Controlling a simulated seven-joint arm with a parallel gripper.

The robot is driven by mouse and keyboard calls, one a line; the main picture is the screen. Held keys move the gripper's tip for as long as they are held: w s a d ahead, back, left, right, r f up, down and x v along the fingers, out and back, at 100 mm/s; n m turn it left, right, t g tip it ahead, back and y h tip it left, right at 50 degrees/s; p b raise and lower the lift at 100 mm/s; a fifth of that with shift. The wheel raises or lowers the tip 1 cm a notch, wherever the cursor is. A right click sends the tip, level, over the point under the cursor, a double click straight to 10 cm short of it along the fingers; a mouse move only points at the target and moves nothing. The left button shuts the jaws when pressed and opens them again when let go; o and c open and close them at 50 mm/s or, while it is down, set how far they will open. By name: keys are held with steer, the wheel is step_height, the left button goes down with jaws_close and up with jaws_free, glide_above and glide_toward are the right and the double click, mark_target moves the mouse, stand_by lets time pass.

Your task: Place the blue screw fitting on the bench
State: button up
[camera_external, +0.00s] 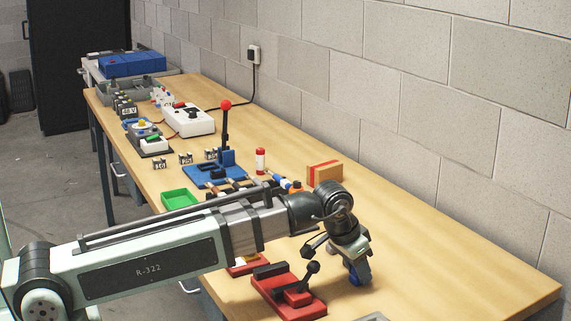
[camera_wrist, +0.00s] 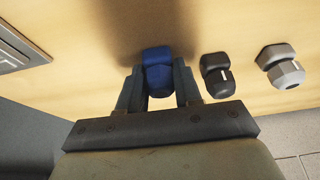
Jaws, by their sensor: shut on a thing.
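The blue screw fitting (camera_wrist: 158,72) sits between the two fingers of my gripper (camera_wrist: 158,88) in the wrist view. My gripper is shut on it. In the external view my gripper (camera_external: 356,264) points down over the near part of the wooden bench (camera_external: 440,262), and the blue fitting (camera_external: 356,279) shows low between the fingers. It is close to the bench top; I cannot tell whether it touches. In the wrist view a black screw fitting (camera_wrist: 217,76) and a grey screw fitting (camera_wrist: 281,66) are to the right of my gripper, apart from it.
A red base with a black lever (camera_external: 288,291) stands just left of my gripper. A green tray (camera_external: 180,199), a blue lever device (camera_external: 215,172) and an orange-red block (camera_external: 324,172) are farther back. The bench right of my gripper is clear up to the block wall (camera_external: 450,140).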

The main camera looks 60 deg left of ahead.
steer(key=shift+r, duration=0.1)
step_height(320, 180, up, 9)
steer(key=shift+r, duration=0.1)
steer(key=s+a+f, duration=0.2)
steer(key=s+a, duration=0.4)
steer(key=shift+s+f, duration=0.3)
steer(key=shift+s, duration=0.1)
steer(key=w+a+r+n+y, duration=0.15)
steer(key=w+a, duration=0.45)
steer(key=a, duration=0.6)
steer(key=w+a+r+n, duration=0.1)
steer(key=w+a+n, duration=0.35)
steer(key=a, duration=0.75)
steer(key=w+a+r+n+y, duration=0.1)
steer(key=w+a, duration=0.7)
steer(key=a, duration=0.4)
steer(key=a+n+g, duration=0.1)
steer(key=a+n, duration=0.1)
steer(key=a, duration=1.5)
steer(key=shift+y, duration=0.35)
steer(key=shift+w+d+f, duration=0.1)
steer(key=shift+d+f, duration=0.05)
steer(key=shift+f, duration=2.35)
steer(key=shift+w+d+f, duration=0.1)
steer(key=shift+f, duration=2.4)
